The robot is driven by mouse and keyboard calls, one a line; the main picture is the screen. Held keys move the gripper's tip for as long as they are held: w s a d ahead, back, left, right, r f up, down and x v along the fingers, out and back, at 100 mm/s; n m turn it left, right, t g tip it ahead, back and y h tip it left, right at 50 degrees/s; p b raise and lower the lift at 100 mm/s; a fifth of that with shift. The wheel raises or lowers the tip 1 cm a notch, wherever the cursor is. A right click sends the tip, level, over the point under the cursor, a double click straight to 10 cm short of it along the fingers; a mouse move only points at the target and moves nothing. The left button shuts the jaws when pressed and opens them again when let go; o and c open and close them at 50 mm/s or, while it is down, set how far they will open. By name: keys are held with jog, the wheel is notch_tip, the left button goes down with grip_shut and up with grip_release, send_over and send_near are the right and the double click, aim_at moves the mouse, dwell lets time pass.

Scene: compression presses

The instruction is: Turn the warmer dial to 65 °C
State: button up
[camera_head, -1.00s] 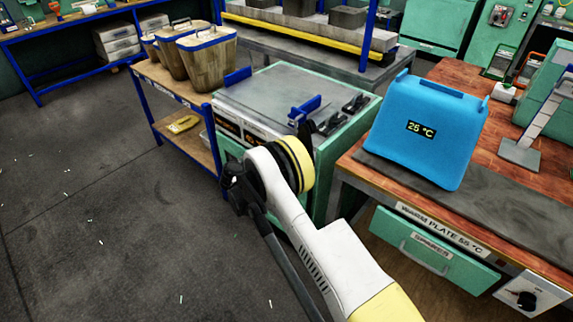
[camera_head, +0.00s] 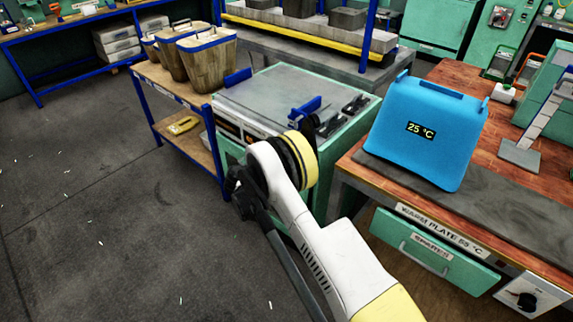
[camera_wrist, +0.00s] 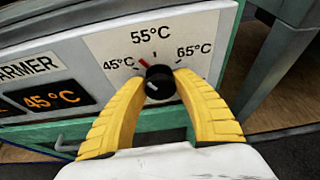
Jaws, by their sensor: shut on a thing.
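The warmer dial (camera_wrist: 157,86) is a small round black knob on a pale panel in the wrist view. Labels 45 °C, 55 °C and 65 °C stand around it, with a red mark near the 45 °C side. My gripper (camera_wrist: 160,79) has its yellow fingers shut on the dial, one on each side. The warmer's display (camera_wrist: 52,98) reads 45 °C in orange. In the head view the warmer (camera_head: 275,95) is the green unit with a grey metal top; my arm hides its dial and my gripper's fingertips.
A blue box (camera_head: 425,135) showing 25 °C stands on the brick-topped bench (camera_head: 455,85) at right. That bench has a drawer and another black knob (camera_head: 524,300). A shelf cart (camera_head: 165,105) with wooden buckets stands left of the warmer. Floor at left is open.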

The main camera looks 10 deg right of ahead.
jog(key=m+t+y, duration=0.1)
jog(key=m+t, duration=0.1)
jog(key=m, duration=0.1)
jog(key=shift+s+d, duration=0.1)
jog(key=m+t, duration=0.1)
jog(key=m, duration=0.1)
jog(key=shift+m+t+y, duration=0.3)
jog(key=shift+t+y, duration=0.1)
jog(key=shift+c, duration=0.2)
jog(key=m+t, duration=0.1)
jog(key=m, duration=0.2)
jog(key=shift+f+t, duration=0.1)
jog(key=shift+t, duration=0.3)
jog(key=shift+o, duration=0.2)
jog(key=shift+m+t, duration=0.7)
jog(key=shift+m, duration=1)
jog(key=o, duration=1.2)
jog(key=shift+c, duration=0.2)
